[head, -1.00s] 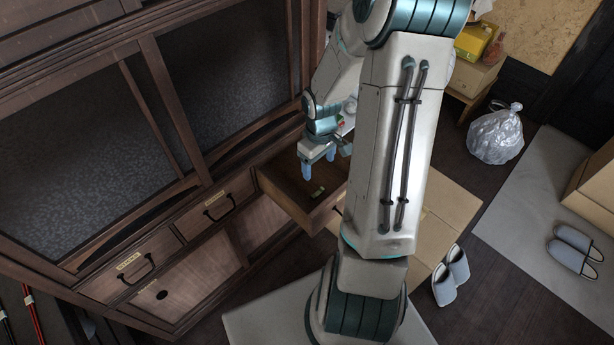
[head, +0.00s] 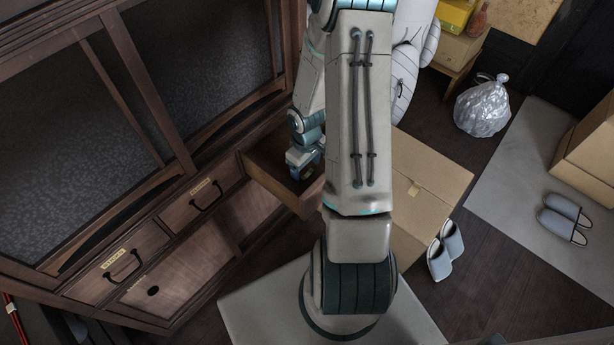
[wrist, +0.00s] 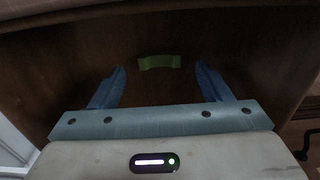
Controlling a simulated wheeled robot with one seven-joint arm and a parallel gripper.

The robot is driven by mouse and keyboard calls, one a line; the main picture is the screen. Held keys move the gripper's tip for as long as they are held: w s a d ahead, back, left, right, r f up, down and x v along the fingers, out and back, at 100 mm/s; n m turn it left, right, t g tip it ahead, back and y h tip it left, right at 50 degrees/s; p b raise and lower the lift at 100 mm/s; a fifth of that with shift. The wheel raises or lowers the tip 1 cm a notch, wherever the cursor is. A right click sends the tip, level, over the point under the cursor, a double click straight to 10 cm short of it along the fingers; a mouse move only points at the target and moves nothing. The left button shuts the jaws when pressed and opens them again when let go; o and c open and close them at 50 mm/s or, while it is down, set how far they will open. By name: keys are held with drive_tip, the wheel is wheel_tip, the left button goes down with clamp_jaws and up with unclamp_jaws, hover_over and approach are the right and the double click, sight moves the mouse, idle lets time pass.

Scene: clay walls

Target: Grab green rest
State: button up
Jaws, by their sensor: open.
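The green rest (wrist: 159,62) is a small green piece lying on the dark wooden floor of an open drawer. In the wrist view it sits ahead of my gripper (wrist: 160,82), roughly centred between its two blue fingers. The fingers are apart with nothing between them. In the head view my gripper (head: 303,170) is down in the open drawer (head: 262,172), and it hides the green rest there. I cannot tell how high the fingertips are above the drawer floor.
The drawer belongs to a dark wooden cabinet (head: 180,240). Its walls stand close around my gripper. A cardboard box (head: 425,180), slippers (head: 440,258) and a plastic bag (head: 482,107) are on the floor to the right.

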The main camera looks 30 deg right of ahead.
drive_tip(key=shift+f, duration=0.9)
drive_tip(key=c, duration=1.1)
drive_tip(key=shift+o, duration=0.2)
drive_tip(key=shift+r, duration=0.1)
